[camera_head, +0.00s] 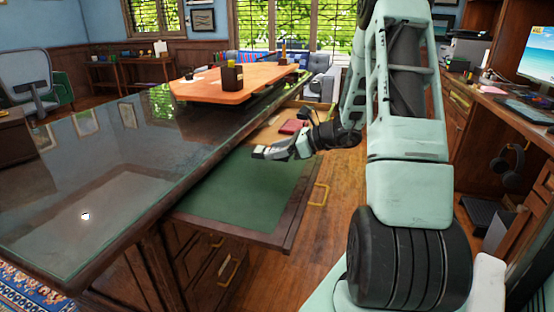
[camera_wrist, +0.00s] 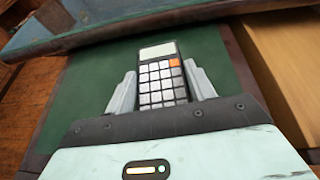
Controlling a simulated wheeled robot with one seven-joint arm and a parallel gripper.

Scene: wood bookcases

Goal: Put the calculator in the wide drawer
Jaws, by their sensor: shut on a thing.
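The calculator (camera_wrist: 161,76), with a pale display, grey keys and one orange key, is between the two fingers of my gripper (camera_wrist: 160,70) in the wrist view. The gripper is shut on its sides. In the head view my gripper (camera_head: 272,152) is over the wide drawer (camera_head: 235,194), which is pulled out from under the desk and has a green lining. The drawer's green floor (camera_wrist: 95,75) shows behind the calculator in the wrist view. I cannot tell how high the calculator is above it.
The glossy desk top (camera_head: 85,185) overhangs the drawer on the left, and its edge (camera_wrist: 130,22) crosses the wrist view. Another open drawer beyond holds a red item (camera_head: 292,126). Bare wood floor lies to the drawer's right.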

